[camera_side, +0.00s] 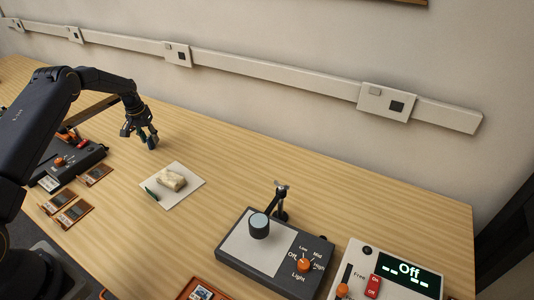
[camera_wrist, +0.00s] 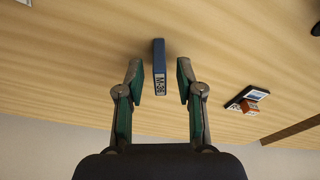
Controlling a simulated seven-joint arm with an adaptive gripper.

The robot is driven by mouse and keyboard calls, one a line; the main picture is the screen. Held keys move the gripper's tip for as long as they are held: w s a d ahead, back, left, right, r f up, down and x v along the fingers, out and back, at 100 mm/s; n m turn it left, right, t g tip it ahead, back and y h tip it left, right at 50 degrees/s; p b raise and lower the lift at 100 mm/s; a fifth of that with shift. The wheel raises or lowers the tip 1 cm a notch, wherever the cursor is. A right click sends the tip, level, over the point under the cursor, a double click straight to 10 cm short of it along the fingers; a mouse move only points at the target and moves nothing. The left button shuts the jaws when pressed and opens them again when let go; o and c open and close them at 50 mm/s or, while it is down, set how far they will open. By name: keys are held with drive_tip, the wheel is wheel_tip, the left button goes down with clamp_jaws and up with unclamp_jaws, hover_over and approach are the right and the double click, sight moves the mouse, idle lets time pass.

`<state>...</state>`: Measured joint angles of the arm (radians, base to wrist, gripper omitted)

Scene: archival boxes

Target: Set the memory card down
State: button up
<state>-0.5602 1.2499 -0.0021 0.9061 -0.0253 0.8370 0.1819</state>
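The memory card (camera_wrist: 159,58) is a narrow dark blue piece with a white label end, seen in the wrist view between my fingers. My gripper (camera_wrist: 159,80) is open, with a visible gap between the card and each green-padded finger. The card appears to be at the table surface, though its exact height is hard to tell. In the side view my gripper (camera_side: 142,136) points down low over the back left of the table. The card cannot be made out clearly there.
A white pad (camera_side: 187,193) with a pale lump and a green item lies to the right of my gripper. A grey magnifier station (camera_side: 232,247) and a white device reading "Off" (camera_side: 364,262) stand front right. Brown card trays (camera_side: 75,213) lie left. The table's back right is clear.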

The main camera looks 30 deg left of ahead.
wheel_tip(320, 180, up, 14)
drive_tip(key=s+d, duration=0.2)
drive_tip(key=s+d+r+m+t, duration=0.1)
drive_tip(key=s+d+r, duration=0.2)
drive_tip(key=d+r, duration=0.45)
drive_tip(key=s+d+r+m+t, duration=0.1)
drive_tip(key=s+d+r, duration=0.2)
drive_tip(key=d+r, duration=0.5)
drive_tip(key=s+d+r+m+t, duration=0.1)
drive_tip(key=s+d+r, duration=0.5)
drive_tip(key=s+d, duration=0.5)
drive_tip(key=s+d+f, duration=0.1)
drive_tip(key=s+f, duration=0.1)
drive_tip(key=s, duration=0.4)
drive_tip(key=s+d+f+m+t, duration=0.1)
drive_tip(key=s+d, duration=0.1)
drive_tip(key=s, duration=0.5)
drive_tip(key=shift+d+f+m+h, duration=0.25)
drive_tip(key=shift+f+m+h, duration=0.05)
drive_tip(key=shift+f+h, duration=0.1)
